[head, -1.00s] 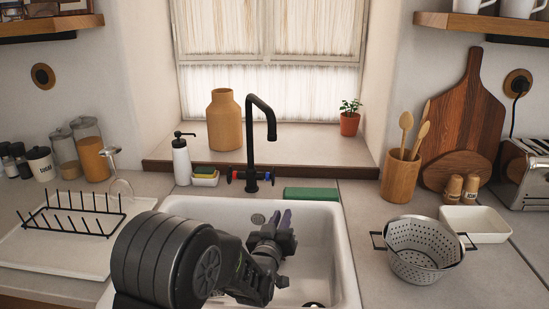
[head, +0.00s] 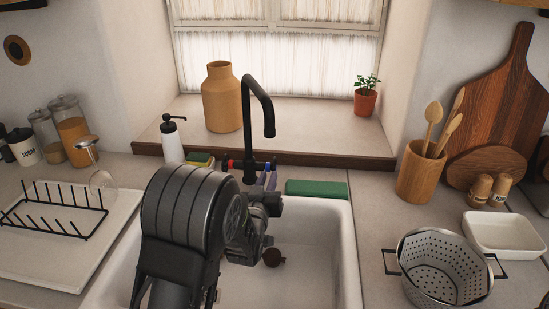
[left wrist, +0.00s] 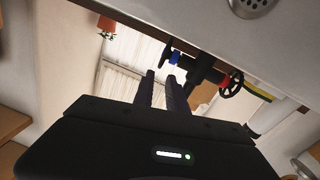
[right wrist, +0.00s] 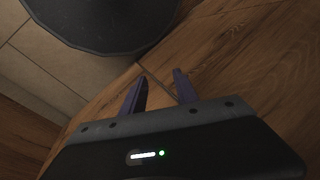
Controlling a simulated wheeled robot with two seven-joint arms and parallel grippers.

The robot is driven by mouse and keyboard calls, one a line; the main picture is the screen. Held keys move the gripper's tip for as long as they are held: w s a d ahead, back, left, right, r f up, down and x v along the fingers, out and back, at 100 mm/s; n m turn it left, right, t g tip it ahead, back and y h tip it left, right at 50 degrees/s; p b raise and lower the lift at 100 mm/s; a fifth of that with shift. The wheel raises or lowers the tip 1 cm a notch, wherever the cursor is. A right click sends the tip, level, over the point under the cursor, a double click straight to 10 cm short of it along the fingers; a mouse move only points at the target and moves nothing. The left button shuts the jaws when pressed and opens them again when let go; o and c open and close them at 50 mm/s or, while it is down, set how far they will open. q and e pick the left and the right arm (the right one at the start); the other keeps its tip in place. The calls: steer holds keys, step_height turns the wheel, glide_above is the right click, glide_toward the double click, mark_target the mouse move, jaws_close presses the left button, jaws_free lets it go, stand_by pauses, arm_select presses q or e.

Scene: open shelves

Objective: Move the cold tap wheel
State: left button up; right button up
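The black tap (head: 249,135) stands behind the sink. Its blue-marked cold wheel (head: 268,166) is on the right side in the head view, partly hidden by my left gripper's fingers. The cold wheel shows edge-on in the left wrist view (left wrist: 173,58), just beyond the fingertips. The red-marked hot wheel (head: 228,163) is on the tap's other side. My left gripper (head: 267,178) reaches over the sink with its fingers just in front of the cold wheel. It is open and empty (left wrist: 160,75); contact with the wheel is not clear. My right gripper (right wrist: 159,76) is open and empty.
A green sponge or block (head: 316,188) lies right of the tap. The sink (head: 335,250) is below my left arm. A colander (head: 440,270) stands at right.

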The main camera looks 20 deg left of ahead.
mark_target(273, 164)
arm_select(q)
steer(key=shift+s+d+r, duration=0.1)
steer(key=shift+s, duration=0.1)
steer(key=shift+w+a+p, duration=0.25)
steer(key=shift+w+p, duration=0.05)
steer(key=shift+w, duration=1)
steer(key=shift+w+a+p, duration=0.25)
steer(key=shift+w+p, duration=0.05)
steer(key=shift+w, duration=1)
steer(key=shift+w+a+p, duration=0.25)
steer(key=shift+w+p, duration=0.05)
steer(key=shift+w, duration=1)
jaws_close()
